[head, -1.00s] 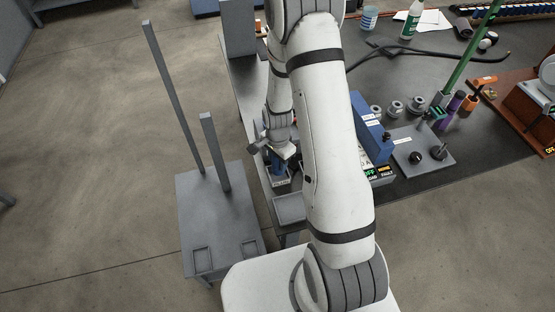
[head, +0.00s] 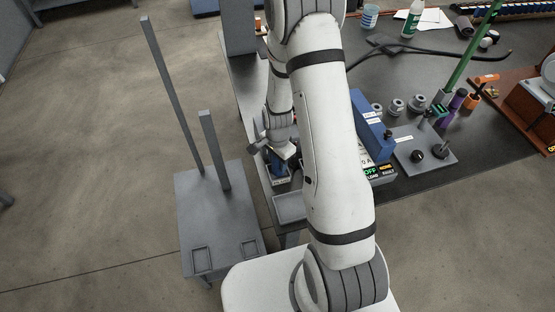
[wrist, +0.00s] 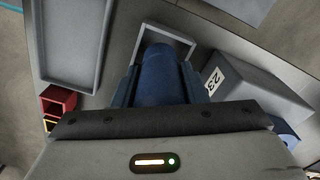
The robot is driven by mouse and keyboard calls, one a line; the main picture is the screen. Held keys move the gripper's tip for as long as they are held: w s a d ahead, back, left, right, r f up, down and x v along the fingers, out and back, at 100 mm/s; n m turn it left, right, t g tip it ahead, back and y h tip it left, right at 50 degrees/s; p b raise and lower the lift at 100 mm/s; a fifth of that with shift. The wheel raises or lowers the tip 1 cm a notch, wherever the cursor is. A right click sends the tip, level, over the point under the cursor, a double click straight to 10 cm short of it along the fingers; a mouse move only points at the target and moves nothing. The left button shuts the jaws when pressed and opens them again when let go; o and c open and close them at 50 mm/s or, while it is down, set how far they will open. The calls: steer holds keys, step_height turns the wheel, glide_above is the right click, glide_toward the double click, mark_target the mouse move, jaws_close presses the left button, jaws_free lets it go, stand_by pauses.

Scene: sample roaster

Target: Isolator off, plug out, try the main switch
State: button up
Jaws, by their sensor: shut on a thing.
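My gripper (wrist: 160,90) is shut on a blue cylindrical plug (wrist: 160,72), with one finger on each side of it. In the wrist view the plug's far end is over a small grey square open-topped holder (wrist: 184,44); I cannot tell whether it touches it. In the head view my gripper (head: 277,153) and the blue plug (head: 277,168) are low over the bench's left edge, left of my arm. A panel with a green OFF display (head: 371,172) shows just right of my arm, partly hidden. I cannot make out the isolator or the main switch for certain.
A shallow grey tray (wrist: 70,82) lies beside the holder. A grey box with a white label (wrist: 250,85) stands close on the right, and a small red bin (wrist: 58,99) on the left. A grey stand with two posts (head: 220,225) is left of the bench.

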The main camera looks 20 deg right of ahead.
steer(key=shift+f+b, duration=1.1)
steer(key=shift+f, duration=0.25)
steer(key=o, duration=1.2)
steer(key=shift+r, duration=3.95)
steer(key=shift+r, duration=0.35)
steer(key=s+r+n+t, duration=0.1)
steer(key=s+r+n, duration=0.3)
steer(key=s+r, duration=0.2)
steer(key=s+r+n, duration=0.4)
steer(key=s+r, duration=0.1)
steer(key=r, duration=0.4)
steer(key=s+a+r+n+t, duration=0.1)
steer(key=s+r+n, duration=0.3)
steer(key=s+r, duration=0.2)
steer(key=shift+s+r+n+t, duration=0.15)
steer(key=shift+s+r+n, duration=0.05)
steer(key=shift+r, duration=0.25)
steer(key=shift+s+r+n+t, duration=0.15)
steer(key=shift+r+n, duration=0.05)
steer(key=shift+r, duration=0.25)
